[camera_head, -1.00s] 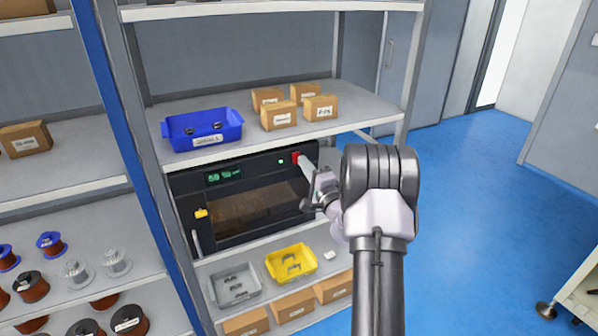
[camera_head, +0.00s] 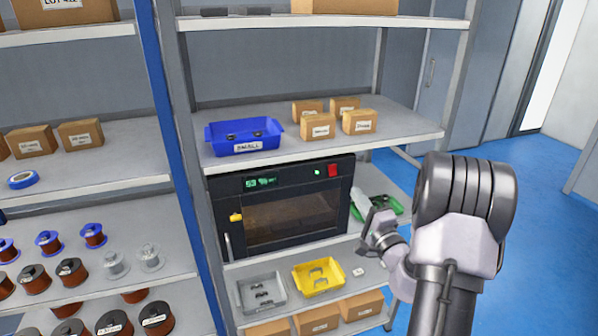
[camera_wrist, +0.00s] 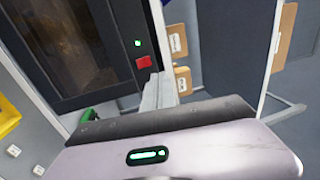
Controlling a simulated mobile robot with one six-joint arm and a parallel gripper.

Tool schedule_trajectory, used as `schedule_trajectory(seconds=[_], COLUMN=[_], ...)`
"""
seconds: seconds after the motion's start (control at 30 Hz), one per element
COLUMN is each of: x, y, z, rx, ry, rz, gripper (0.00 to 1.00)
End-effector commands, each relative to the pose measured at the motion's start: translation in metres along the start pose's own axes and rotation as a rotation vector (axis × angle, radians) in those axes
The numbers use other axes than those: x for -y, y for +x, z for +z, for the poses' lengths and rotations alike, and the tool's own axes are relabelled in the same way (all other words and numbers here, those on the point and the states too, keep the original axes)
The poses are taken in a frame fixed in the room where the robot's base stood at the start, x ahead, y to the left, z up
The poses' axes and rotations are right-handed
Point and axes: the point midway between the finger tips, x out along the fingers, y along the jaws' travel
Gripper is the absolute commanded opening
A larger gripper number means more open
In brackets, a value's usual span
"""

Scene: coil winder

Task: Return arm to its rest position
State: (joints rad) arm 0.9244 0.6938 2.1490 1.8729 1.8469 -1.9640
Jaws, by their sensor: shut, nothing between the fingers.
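My arm shows at the right of the head view. My gripper (camera_head: 360,203) is shut and empty, pointing up and left just in front of the right side of the black oven (camera_head: 228,205). It is apart from the oven's red button (camera_head: 332,170), which sits at the top right of the oven front beside a small lit green lamp (camera_head: 317,172). In the wrist view the closed fingers (camera_wrist: 160,92) point up, with the red button (camera_wrist: 144,62) just left of them. The oven door is closed and its green display (camera_head: 261,182) is lit.
A green tray (camera_head: 388,203) lies on the shelf right of the oven, partly behind my gripper. Below are a grey bin (camera_head: 243,296) and a yellow bin (camera_head: 338,283). A blue bin (camera_head: 216,140) and cartons (camera_head: 318,127) stand above. Blue floor (camera_head: 548,150) is free at right.

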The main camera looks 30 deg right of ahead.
Motion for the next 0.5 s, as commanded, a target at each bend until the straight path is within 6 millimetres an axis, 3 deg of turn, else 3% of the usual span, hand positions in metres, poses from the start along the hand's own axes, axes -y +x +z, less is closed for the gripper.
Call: schedule_trajectory(seconds=[0.07,0.13,0.17,0.27,0.3,0.37,0.4,0.47,0.5], x=[0.002,0.009,0.014,0.033,0.040,0.046,0.048,0.048,0.044], y=[0.002,0.007,0.009,0.005,-0.006,-0.031,-0.054,-0.098,-0.132], z=[0.006,0.034,0.054,0.150,0.193,0.253,0.289,0.338,0.364], rx=[0.017,0.097,0.156,0.432,0.554,0.731,0.845,1.007,1.103], ry=[0.004,0.024,0.037,0.088,0.101,0.104,0.091,0.045,-0.005], rz=[0.001,0.007,0.014,0.077,0.121,0.204,0.271,0.388,0.478], gripper=[0.00,0.00,0.00,0.00,0.00,0.00,0.00,0.00,0.00])
